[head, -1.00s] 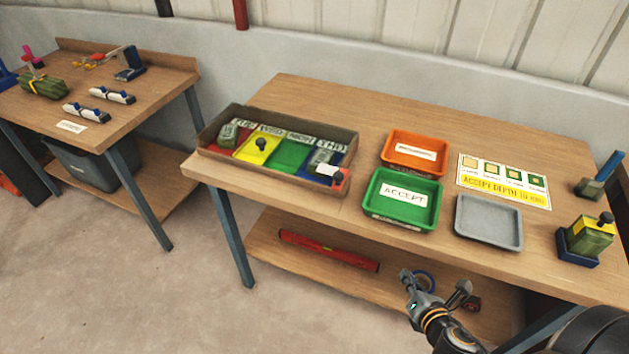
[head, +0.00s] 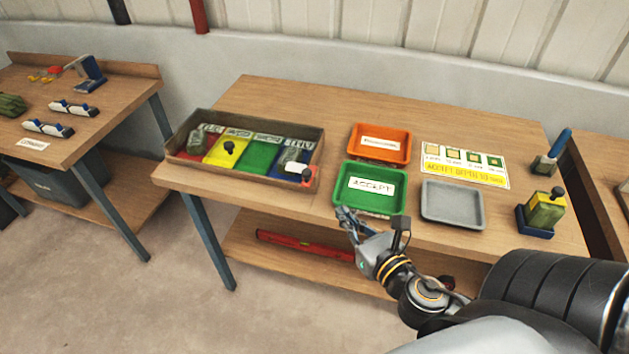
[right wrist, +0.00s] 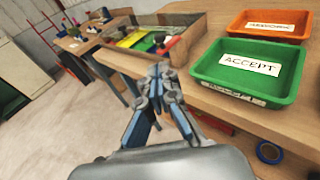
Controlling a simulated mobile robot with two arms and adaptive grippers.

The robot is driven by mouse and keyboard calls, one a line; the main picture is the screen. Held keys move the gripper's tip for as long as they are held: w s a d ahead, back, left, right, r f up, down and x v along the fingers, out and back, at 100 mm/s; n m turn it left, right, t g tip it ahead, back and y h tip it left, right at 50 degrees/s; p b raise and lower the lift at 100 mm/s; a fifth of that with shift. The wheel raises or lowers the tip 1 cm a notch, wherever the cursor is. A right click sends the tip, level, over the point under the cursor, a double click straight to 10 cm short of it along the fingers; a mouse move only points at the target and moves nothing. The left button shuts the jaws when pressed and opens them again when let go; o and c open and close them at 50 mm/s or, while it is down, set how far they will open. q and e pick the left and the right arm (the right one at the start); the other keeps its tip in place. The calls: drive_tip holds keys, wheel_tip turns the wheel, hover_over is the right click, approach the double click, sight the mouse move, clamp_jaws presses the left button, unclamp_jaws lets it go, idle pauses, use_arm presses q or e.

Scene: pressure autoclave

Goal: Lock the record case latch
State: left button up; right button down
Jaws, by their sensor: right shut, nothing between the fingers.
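An open wooden case (head: 317,158) with red, yellow, green and blue compartments sits at the left end of the middle table; it also shows in the right wrist view (right wrist: 196,28). A small red and white piece with a dark knob (head: 303,173) is at its front right corner. I take it for the latch, but it is too small to tell its state. My right gripper (head: 346,213) is shut and empty, near the table's front edge, below and right of the case and apart from it. Its closed fingertips (right wrist: 158,78) show in the right wrist view. My left gripper is not in view.
A green ACCEPT tray (head: 375,209) is just beyond my right gripper. An orange tray (head: 380,158), a grey tray (head: 452,203) and a depth chart (head: 465,177) are around it. A yellow-green block (head: 545,208) stands at the right. A red level (head: 300,245) lies on the lower shelf.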

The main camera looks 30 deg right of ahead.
sight(308, 176)
drive_tip(key=w+p, duration=0.1)
drive_tip(key=w, duration=0.3)
drive_tip(key=w+f+p, duration=0.1)
drive_tip(key=w, duration=0.3)
drive_tip(key=w+d+p, duration=0.1)
drive_tip(key=w, duration=0.3)
drive_tip(key=shift+f, duration=0.3)
drive_tip(key=shift+w+d+f, duration=0.1)
drive_tip(key=shift+w+f, duration=0.15)
drive_tip(key=shift+w, duration=0.4)
drive_tip(key=shift+w+a+m+h+p, duration=0.1)
drive_tip(key=shift+a+m+h+p, duration=0.1)
drive_tip(key=shift+m+h+p, duration=0.15)
